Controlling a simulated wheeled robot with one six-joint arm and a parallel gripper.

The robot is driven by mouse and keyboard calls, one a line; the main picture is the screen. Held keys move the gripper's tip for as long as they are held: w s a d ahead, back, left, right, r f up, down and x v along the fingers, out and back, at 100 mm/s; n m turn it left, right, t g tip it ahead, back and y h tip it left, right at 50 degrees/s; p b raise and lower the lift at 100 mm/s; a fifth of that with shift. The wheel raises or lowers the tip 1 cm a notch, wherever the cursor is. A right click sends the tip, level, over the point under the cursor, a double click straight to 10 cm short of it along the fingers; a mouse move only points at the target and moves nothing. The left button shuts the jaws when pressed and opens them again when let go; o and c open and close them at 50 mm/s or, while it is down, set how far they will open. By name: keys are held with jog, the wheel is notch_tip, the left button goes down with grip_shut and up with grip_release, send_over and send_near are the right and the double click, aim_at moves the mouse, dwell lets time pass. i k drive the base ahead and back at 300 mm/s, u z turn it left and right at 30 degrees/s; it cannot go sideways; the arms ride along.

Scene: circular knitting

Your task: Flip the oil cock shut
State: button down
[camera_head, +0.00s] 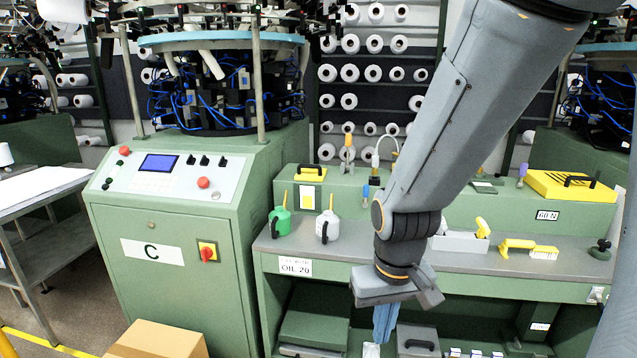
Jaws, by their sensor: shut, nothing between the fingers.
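My gripper (382,338) hangs in front of the bench's front edge, its bluish fingers pointing down, together and empty. I cannot tell for sure which part is the oil cock. A small upright fitting with an orange top (347,150) stands on the green box at the back of the bench. Whether a lever is open or shut is too small to tell.
A green oil can (280,221) and a grey oil can (328,227) stand on the bench (455,258), left of my arm. A yellow brush (543,253) and a yellow-lidded box (570,187) are to the right. Cabinet C (150,285) and a cardboard box (158,340) are left.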

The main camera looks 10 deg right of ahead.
aim_at(365, 187)
jog(key=u, duration=0.1)
jog(key=i, duration=0.65)
jog(key=z, duration=0.6)
jog(key=i, duration=0.7)
jog(key=z, duration=0.65)
